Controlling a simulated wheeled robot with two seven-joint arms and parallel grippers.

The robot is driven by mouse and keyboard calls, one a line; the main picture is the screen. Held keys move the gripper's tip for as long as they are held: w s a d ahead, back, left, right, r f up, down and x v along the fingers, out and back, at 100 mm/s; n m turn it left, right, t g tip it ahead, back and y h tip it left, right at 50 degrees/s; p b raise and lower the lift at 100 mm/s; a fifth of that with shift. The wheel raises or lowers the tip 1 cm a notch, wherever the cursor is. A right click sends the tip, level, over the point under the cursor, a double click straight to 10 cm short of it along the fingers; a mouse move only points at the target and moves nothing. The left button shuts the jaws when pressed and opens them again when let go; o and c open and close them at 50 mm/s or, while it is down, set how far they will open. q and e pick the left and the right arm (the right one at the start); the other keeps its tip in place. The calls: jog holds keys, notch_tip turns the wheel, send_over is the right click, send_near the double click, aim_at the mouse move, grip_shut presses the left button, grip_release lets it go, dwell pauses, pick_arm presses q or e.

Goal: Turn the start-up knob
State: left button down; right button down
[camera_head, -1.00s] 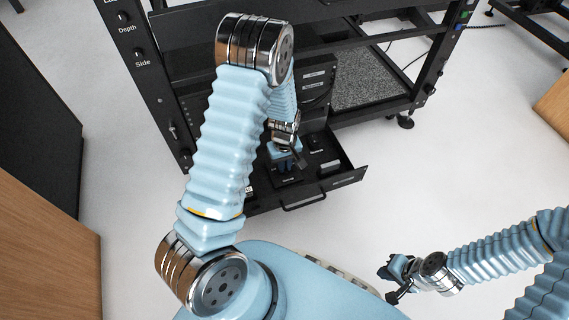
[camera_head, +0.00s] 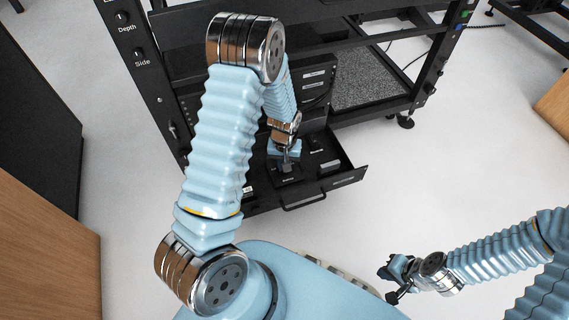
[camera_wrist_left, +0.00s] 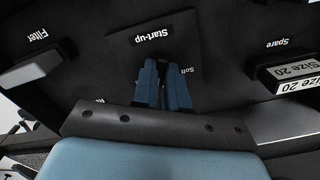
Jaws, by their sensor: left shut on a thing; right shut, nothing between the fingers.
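The start-up panel (camera_wrist_left: 180,45) is a dark plate in the open drawer (camera_head: 352,176), with white "Start-up" lettering and a partly covered "Soft" label. My left gripper (camera_wrist_left: 165,85) reaches down to this panel, its blue-grey fingers close together in the left wrist view. It is shut on the start-up knob, which the fingers hide. In the head view the left gripper (camera_head: 286,165) is small and low in the drawer, partly behind its own wrist. My right gripper (camera_head: 392,282) is shut and empty above the floor, away from the drawer.
In the left wrist view, a "Size 20" box (camera_wrist_left: 290,75) lies by the "Spare" label at right, and a light block (camera_wrist_left: 30,68) by "Filter" at left. The floor (camera_head: 450,180) at right is clear.

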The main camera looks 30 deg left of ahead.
pick_arm(q)
jog(key=m, duration=0.6)
jog(key=shift+m, duration=0.3)
dwell(0.4)
jog(key=c, duration=1.2)
grip_release()
jog(key=shift+o, duration=0.2)
notch_tip(320, 180, up, 14)
jog(key=p, duration=0.2)
jog(key=shift+f, duration=0.1)
